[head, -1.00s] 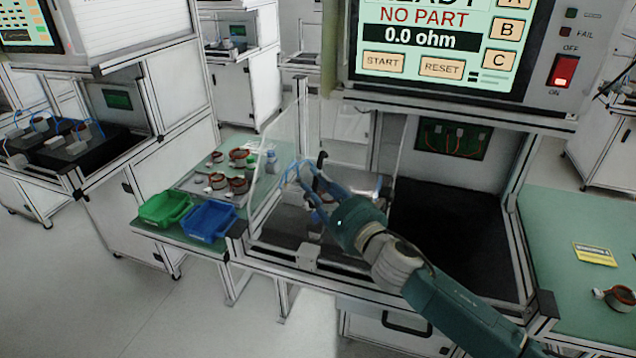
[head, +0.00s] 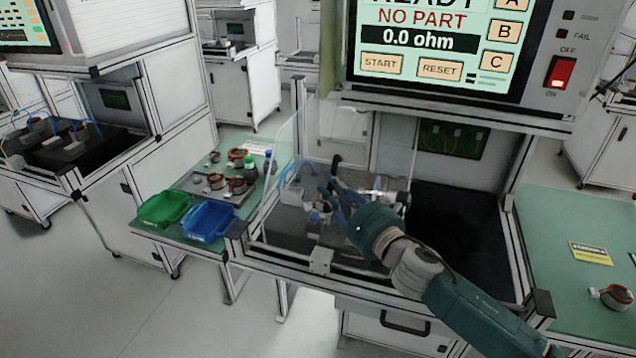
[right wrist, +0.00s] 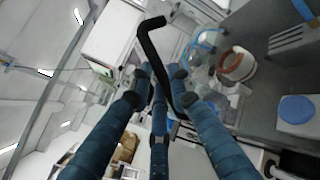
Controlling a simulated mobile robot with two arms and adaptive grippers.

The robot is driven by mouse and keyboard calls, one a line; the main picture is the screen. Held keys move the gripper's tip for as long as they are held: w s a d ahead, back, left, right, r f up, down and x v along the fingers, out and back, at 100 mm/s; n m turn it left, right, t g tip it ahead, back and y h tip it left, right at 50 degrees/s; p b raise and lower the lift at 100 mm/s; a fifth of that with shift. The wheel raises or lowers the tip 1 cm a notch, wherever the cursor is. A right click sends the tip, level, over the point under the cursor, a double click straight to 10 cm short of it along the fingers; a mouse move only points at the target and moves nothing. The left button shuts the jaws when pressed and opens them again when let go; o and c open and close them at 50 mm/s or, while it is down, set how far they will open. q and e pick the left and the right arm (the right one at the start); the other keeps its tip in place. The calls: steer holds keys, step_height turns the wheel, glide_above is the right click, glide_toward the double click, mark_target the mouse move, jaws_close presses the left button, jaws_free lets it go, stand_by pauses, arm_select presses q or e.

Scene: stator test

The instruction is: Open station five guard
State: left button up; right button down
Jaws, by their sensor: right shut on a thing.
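The test station (head: 325,262) has a work bay with a clear guard panel (head: 283,160) at its left side. My right gripper (head: 335,192) is inside the bay, at a black bent handle (head: 336,163). In the right wrist view, the blue fingers of my right gripper (right wrist: 165,88) close around the lower part of the black handle (right wrist: 155,45). Its upper end sticks out beyond the fingers. Glare and the clear material hide how the handle joins the guard. My left gripper is not in view.
A screen (head: 440,45) reading NO PART is above the bay. Green (head: 163,209) and blue (head: 208,221) bins stand on the left side table, with several copper-coloured stators behind. A fixture with blue tubes sits in the bay. A stator (head: 612,296) lies on the right table.

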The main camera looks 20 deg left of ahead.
steer(key=d, duration=1.5)
steer(key=shift+s+f, duration=0.25)
steer(key=d+b, duration=0.3)
steer(key=d, duration=1.2)
steer(key=shift+s+r+b, duration=0.15)
steer(key=shift+s+b, duration=0.15)
steer(key=c, duration=1.9)
jaws_free()
steer(key=shift+o, duration=0.2)
steer(key=v, duration=1.2)
